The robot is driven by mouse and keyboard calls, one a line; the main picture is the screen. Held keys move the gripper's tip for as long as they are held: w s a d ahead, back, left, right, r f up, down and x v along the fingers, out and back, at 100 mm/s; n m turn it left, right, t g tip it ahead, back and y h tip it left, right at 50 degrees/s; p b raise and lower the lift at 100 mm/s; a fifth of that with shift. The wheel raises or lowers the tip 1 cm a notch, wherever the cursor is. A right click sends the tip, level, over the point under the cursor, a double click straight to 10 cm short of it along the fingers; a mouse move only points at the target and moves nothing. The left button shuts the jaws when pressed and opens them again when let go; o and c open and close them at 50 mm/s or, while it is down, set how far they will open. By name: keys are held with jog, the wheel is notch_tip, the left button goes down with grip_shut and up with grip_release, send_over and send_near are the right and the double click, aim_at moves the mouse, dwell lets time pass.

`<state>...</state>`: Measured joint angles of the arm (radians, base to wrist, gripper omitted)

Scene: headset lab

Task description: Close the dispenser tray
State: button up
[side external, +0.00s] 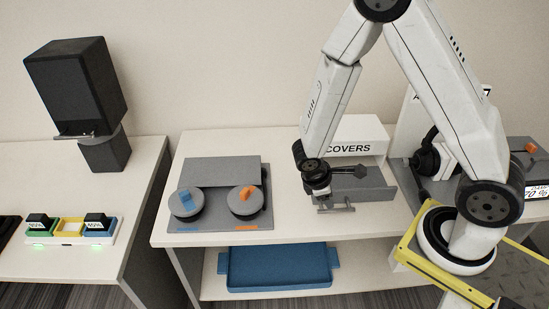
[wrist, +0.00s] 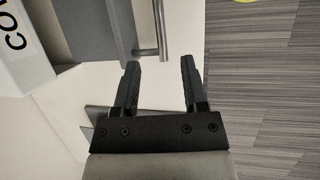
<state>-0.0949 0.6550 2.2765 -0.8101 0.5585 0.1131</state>
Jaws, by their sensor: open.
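The dispenser tray (side external: 368,190) is a grey drawer pulled out from under the white COVERS box (side external: 358,134). Its bar handle (side external: 337,209) sticks out at the front. In the wrist view, the tray (wrist: 95,25) and handle (wrist: 162,28) lie beyond my fingers, with the COVERS box (wrist: 22,45) at the left. My gripper (side external: 321,193) is above the left end of the handle. In the wrist view, my gripper (wrist: 160,65) is open and empty, and the handle's near end shows between its fingertips. I cannot tell whether a finger touches it.
A grey fixture (side external: 222,173) with two round discs stands left of the tray. A blue bin (side external: 278,268) sits on the lower shelf. A headset stand (side external: 425,158) is to the right. The bench front between fixture and tray is clear.

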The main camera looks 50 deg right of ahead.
aim_at(333, 210)
jog(key=shift+f, duration=0.15)
jog(key=shift+x, duration=3.75)
jog(key=shift+d, duration=0.1)
jog(key=shift+c, duration=0.3)
grip_shut()
